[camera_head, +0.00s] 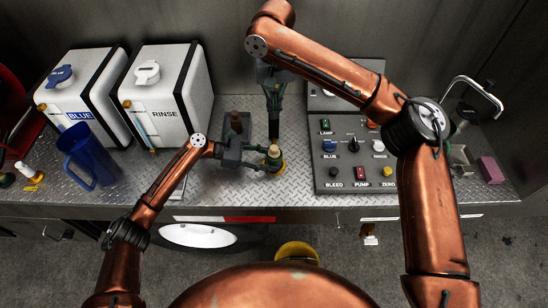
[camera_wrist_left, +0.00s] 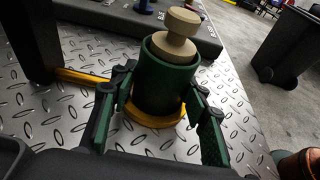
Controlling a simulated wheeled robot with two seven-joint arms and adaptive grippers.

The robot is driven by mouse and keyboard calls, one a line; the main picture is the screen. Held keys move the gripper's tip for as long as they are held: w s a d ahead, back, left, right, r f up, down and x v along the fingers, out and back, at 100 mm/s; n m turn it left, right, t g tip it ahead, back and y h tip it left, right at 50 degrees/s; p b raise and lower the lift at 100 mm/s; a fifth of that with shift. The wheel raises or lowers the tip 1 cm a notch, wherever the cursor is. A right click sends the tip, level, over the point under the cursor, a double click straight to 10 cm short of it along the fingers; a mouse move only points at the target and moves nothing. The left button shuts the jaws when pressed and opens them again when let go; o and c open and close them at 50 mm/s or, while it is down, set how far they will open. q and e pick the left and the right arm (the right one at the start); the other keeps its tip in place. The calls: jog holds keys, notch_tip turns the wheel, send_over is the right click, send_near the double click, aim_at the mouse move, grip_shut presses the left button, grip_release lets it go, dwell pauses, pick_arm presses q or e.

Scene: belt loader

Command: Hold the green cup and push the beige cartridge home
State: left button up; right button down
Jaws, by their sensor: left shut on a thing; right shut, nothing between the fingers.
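The green cup (camera_wrist_left: 165,85) stands upright in a yellow ring (camera_wrist_left: 153,117) on the metal deck. My left gripper (camera_head: 268,160) is shut on the cup, one finger on each side in the left wrist view (camera_wrist_left: 158,110). The beige cartridge (camera_wrist_left: 176,38) sits upright in the cup's mouth, its wide body and knob standing above the rim; its lower part is hidden inside. It also shows in the head view (camera_head: 274,151). My right gripper (camera_head: 274,133) is shut and empty, pointing down just behind the cartridge; whether they touch I cannot tell.
A control panel (camera_head: 325,181) with knobs and buttons lies right of the cup. White BLUE (camera_head: 78,95) and RINSE (camera_head: 160,90) containers and a blue jug (camera_head: 90,160) stand left. A brown block (camera_head: 235,122) is behind my left gripper. A pink block (camera_head: 491,170) lies far right.

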pick_arm(q)
jog(key=o, duration=0.9)
jog(key=shift+o, duration=0.2)
